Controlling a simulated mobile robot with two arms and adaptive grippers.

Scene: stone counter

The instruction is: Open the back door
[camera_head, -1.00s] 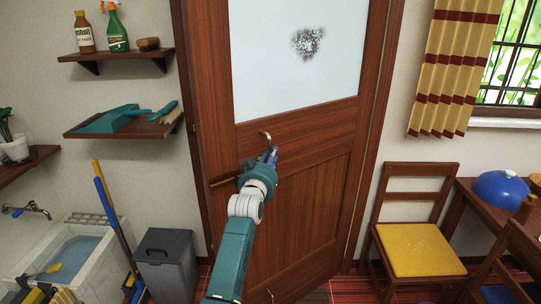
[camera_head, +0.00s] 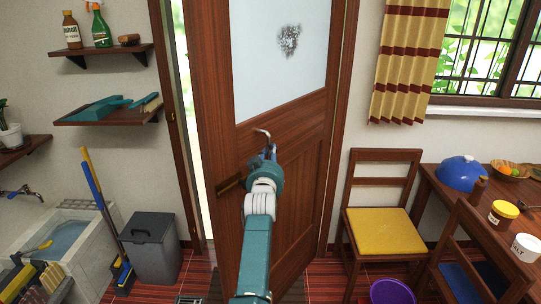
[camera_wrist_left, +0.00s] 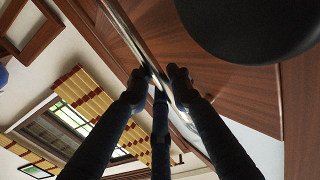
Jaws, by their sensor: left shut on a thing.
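The back door (camera_head: 310,165) is brown wood with a frosted glass pane (camera_head: 270,70). It stands ajar, with a bright gap (camera_head: 184,90) between its left edge and the frame. My left gripper (camera_head: 267,154) is in front of the door's left half, shut on the metal door handle (camera_head: 262,132). The handle's curved top shows above the fingers; the rest is partly hidden by them. In the left wrist view the fingertips (camera_wrist_left: 160,78) close around the shiny handle bar (camera_wrist_left: 124,27). My right gripper is not in view.
A grey bin (camera_head: 151,246), a blue-handled mop (camera_head: 105,215) and a sink (camera_head: 62,238) stand left of the door. A yellow-seated chair (camera_head: 383,232) is to the right, with a purple bucket (camera_head: 391,291) and a table (camera_head: 440,190).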

